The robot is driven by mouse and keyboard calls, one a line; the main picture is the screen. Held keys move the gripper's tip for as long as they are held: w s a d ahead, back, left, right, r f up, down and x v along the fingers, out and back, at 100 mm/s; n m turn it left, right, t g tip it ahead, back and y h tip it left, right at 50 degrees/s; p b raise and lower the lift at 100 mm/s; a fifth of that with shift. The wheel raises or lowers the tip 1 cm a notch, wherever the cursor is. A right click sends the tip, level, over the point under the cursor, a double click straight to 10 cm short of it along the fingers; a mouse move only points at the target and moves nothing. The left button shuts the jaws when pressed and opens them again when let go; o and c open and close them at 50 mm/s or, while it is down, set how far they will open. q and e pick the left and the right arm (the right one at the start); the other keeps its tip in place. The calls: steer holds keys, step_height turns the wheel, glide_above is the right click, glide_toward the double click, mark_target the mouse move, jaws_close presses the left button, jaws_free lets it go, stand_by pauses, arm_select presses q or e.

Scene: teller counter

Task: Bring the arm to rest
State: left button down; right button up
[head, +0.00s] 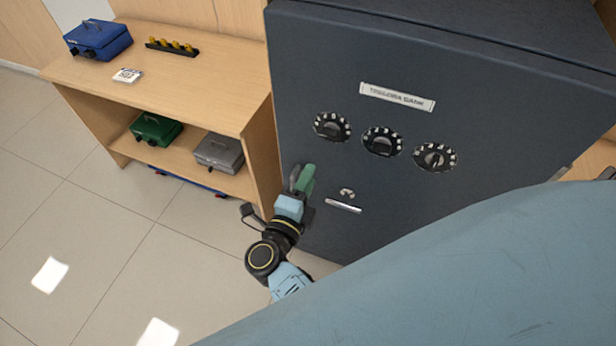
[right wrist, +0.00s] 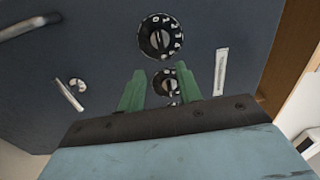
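A grey bar handle (right wrist: 30,25) lies at the upper left of that view, apart from the fingers.
A wooden counter (head: 200,88) stands left of the safe. It bears a blue cash box (head: 98,40), a dark strip with yellow pieces (head: 172,47) and a small white item (head: 127,75). Green (head: 155,130) and grey (head: 218,152) boxes sit on its shelf. The tiled floor (head: 100,230) at left is clear.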

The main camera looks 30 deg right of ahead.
steer(key=s+a+f+n+y+b, duration=0.25)
steer(key=f+n+y, duration=0.35)
steer(key=f, duration=0.4)
steer(key=s+a+f+n+y+b, duration=0.1)
steer(key=s+a+f+n+y, duration=0.15)
steer(key=f+n, duration=0.65)
steer(key=s+a+f+n+y+b, duration=0.25)
steer(key=f+n+y, duration=0.35)
steer(key=f, duration=0.5)
steer(key=s+d+f+n+g+b, duration=0.1)
steer(key=s+d+f+n+g, duration=0.2)
steer(key=s+f, duration=0.3)
steer(key=s+d+f+n+g, duration=0.3)
steer(key=s+d+f, duration=0.3)
steer(key=s, duration=0.7)
steer(key=s+d+f+n+g+b, duration=0.1)
steer(key=s+d+f+n+g, duration=0.2)
steer(key=s+f, duration=0.3)
steer(key=s+d+g+h, duration=0.1)
steer(key=s, duration=0.2)
steer(key=shift+s+d+f+g+b, duration=0.15)
steer(key=shift+g+b, duration=0.15)
steer(key=shift+g, duration=0.1)
steer(key=shift+s, duration=0.1)
